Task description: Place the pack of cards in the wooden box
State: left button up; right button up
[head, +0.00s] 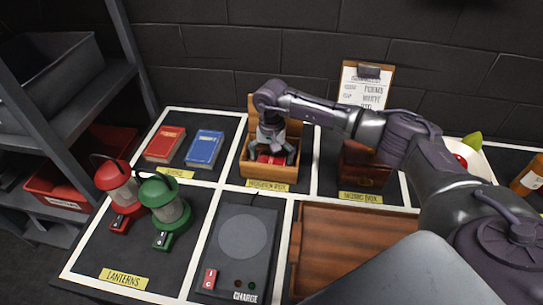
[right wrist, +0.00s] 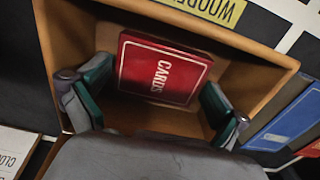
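The wooden box (head: 254,169) stands open at the back middle of the table, with a yellow label in front. The red pack of cards (right wrist: 165,68) lies inside the box, its printed "CARDS" face toward the right wrist camera. It also shows in the head view (head: 268,159), partly covered by my gripper. My right gripper (right wrist: 160,100) is down in the box with its fingers spread on either side of the pack. The fingers look apart from the pack. My left gripper is not in view.
A dark reddish box (head: 365,170) stands right of the wooden box, with a clipboard (head: 366,87) behind. Red (head: 165,143) and blue (head: 204,149) books lie left. Red (head: 116,185) and green (head: 166,205) lanterns, a charge pad (head: 238,262) and a wooden tray (head: 345,240) are nearer.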

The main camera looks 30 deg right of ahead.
aim_at(271, 159)
jog(key=shift+r, duration=0.1)
jog(key=shift+r+p, duration=0.25)
jog(key=shift+p, duration=0.05)
notch_tip(271, 159, up, 12)
jog(key=b, duration=0.2)
jog(key=shift+f, duration=0.15)
dwell(0.4)
